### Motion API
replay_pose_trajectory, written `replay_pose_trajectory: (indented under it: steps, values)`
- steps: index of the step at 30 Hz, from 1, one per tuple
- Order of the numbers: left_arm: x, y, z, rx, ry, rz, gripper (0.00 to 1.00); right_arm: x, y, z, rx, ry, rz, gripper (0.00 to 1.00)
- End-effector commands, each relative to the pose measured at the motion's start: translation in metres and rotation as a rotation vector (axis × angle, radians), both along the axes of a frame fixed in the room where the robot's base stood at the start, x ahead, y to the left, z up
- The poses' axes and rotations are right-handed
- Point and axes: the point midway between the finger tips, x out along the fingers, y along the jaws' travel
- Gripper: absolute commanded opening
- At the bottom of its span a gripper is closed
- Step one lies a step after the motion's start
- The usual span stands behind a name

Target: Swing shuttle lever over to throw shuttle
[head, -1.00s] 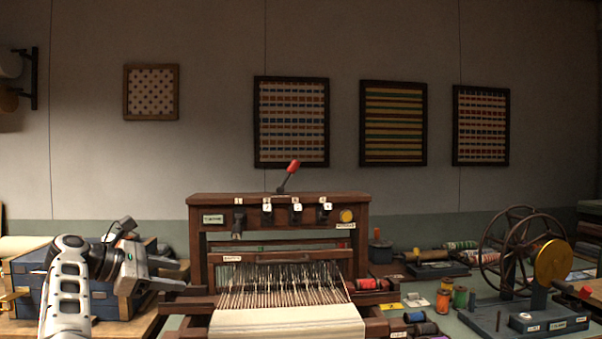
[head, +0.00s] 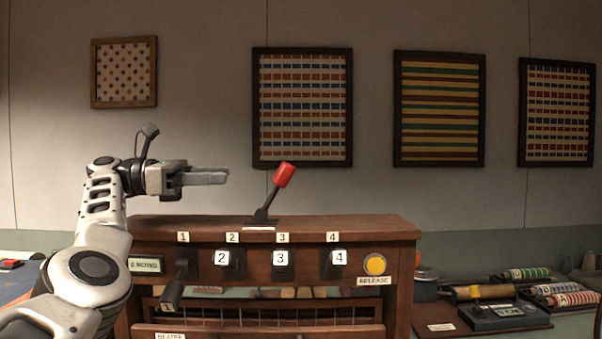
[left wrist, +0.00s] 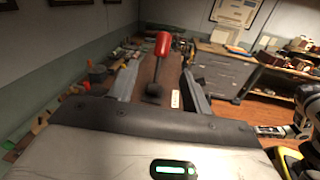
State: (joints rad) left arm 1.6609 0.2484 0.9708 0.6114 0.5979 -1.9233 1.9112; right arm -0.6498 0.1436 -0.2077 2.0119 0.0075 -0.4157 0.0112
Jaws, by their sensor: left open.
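The shuttle lever, a dark stem with a red knob (head: 285,175), stands on top of the wooden loom (head: 350,229) and leans to the right in the head view. My left gripper (head: 228,177) is open and empty, left of the knob at about its height, apart from it. In the left wrist view the lever's red knob (left wrist: 162,44) shows ahead, between the lines of the two open fingers (left wrist: 160,82). My right gripper (left wrist: 268,131) seems to show at the right edge of the left wrist view; its jaws are unclear.
The loom's front has numbered levers, one (head: 179,280) hanging down, and a yellow release button (head: 375,264). Thread spools (head: 570,299) lie on the bench to the right. Framed textiles (head: 303,107) hang behind. The air around the knob is clear.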

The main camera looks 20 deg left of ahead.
Motion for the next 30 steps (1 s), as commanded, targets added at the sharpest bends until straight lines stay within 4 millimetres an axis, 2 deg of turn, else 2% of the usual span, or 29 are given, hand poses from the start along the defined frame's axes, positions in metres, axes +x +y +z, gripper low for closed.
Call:
replay_pose_trajectory:
  steps: [6, 18, 24, 30]
  values:
    - [0.016, -0.038, 0.001, 0.001, 0.001, -0.004, 0.49, -0.008, 0.001, 0.002, -0.001, 0.019, 0.003, 0.36]
    - [0.050, -0.114, 0.001, 0.001, 0.004, -0.002, 0.49, -0.008, -0.004, 0.013, -0.013, 0.022, -0.005, 0.36]
    - [0.059, -0.134, 0.000, 0.001, 0.001, 0.000, 0.49, -0.006, -0.007, 0.016, -0.015, 0.020, -0.016, 0.36]
    - [0.062, -0.140, -0.001, 0.001, 0.002, 0.001, 0.49, -0.005, -0.007, 0.016, -0.014, 0.018, -0.016, 0.36]
